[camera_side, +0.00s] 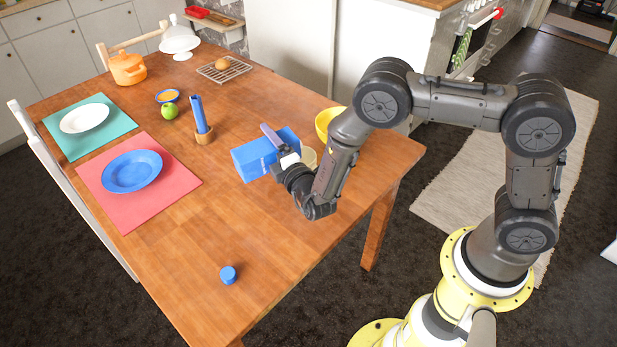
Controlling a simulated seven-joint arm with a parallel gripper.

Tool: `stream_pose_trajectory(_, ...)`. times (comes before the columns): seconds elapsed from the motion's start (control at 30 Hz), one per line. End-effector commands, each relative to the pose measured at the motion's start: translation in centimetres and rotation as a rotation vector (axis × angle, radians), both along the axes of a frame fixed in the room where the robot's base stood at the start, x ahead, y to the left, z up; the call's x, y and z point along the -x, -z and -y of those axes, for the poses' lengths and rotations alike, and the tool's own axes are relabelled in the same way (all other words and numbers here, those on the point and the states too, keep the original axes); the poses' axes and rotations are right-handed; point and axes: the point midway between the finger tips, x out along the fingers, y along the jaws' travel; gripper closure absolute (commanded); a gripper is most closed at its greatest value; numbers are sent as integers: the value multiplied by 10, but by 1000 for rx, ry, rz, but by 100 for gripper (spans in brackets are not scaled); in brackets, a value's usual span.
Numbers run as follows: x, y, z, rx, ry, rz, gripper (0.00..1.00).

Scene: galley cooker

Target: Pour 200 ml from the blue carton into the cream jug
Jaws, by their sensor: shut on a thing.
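The blue carton (254,160) is tipped far over, close to lying on its side, above the right part of the table. My gripper (285,155) is shut on the blue carton. The cream jug (309,158) is just right of the carton and largely hidden behind my gripper and wrist. I cannot tell whether the carton touches the jug, and no stream of liquid or fill level is visible.
A yellow bowl (325,121) stands behind the jug, partly hidden by my arm. A brown holder (204,136) with a blue upright item is left of the carton. A blue cap (228,275) lies on the clear front of the wooden table (190,250).

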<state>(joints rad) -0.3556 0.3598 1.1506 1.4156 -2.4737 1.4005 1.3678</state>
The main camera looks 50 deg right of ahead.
Motion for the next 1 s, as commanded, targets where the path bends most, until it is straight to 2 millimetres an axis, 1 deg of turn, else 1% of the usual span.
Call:
stream_pose_trajectory(0.37, -1, -2, 0, -3, 0, 5, 100)
stream_pose_trajectory(0.6, 0, -1, 0, -68, 0, 25, 100)
stream_pose_trajectory(1.0, 0, -1, 0, -68, 0, 25, 100)
